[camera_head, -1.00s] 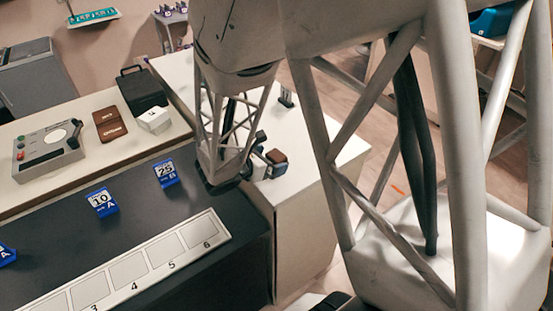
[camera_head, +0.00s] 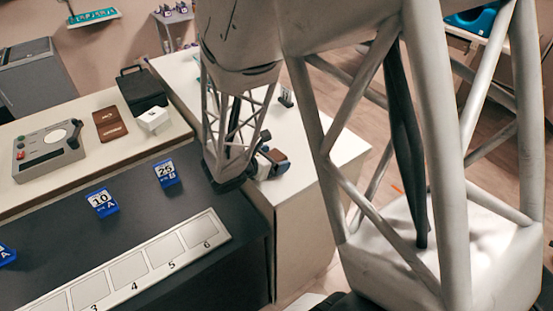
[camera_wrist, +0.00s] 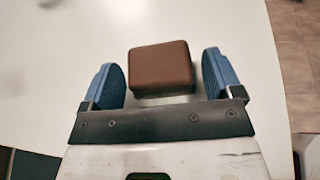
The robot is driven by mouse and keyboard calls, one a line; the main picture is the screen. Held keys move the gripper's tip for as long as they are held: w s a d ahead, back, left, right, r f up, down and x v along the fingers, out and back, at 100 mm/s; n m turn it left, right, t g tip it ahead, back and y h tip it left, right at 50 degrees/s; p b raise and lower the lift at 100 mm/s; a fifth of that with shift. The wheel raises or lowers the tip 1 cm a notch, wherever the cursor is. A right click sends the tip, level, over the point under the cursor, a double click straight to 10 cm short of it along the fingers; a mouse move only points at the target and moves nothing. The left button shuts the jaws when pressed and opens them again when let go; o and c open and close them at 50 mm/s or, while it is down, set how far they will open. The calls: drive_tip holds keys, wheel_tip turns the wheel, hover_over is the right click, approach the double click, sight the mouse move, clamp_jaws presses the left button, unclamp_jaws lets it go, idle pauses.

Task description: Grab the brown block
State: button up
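The brown block (camera_wrist: 160,68) rests on the white counter and sits between the two blue finger pads of my gripper (camera_wrist: 165,80) in the wrist view. A gap shows on each side of the block, so the gripper is open around it and not touching it. In the head view the brown block (camera_head: 279,164) shows just right of my gripper (camera_head: 268,166), at the near end of the white counter. My arm hides part of the gripper in the head view.
A dark table with a numbered white strip (camera_head: 130,266) and blue number tags (camera_head: 102,203) lies to the left. A grey device (camera_head: 47,150), a brown wallet-like item (camera_head: 109,123), a white box (camera_head: 153,119) and a black case (camera_head: 143,90) stand behind.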

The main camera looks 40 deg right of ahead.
sight(273, 157)
drive_tip(key=c, duration=0.7)
drive_tip(key=shift+r, duration=0.2)
drive_tip(key=shift+r, duration=0.55)
wheel_tip(273, 157, up, 2)
drive_tip(key=shift+r, duration=0.1)
drive_tip(key=s+a, duration=0.3)
drive_tip(key=s, duration=0.4)
drive_tip(key=s+a+r, duration=0.1)
drive_tip(key=s+a, duration=0.2)
drive_tip(key=s, duration=0.4)
drive_tip(key=shift+s+r, duration=0.15)
drive_tip(key=shift+s, duration=0.25)
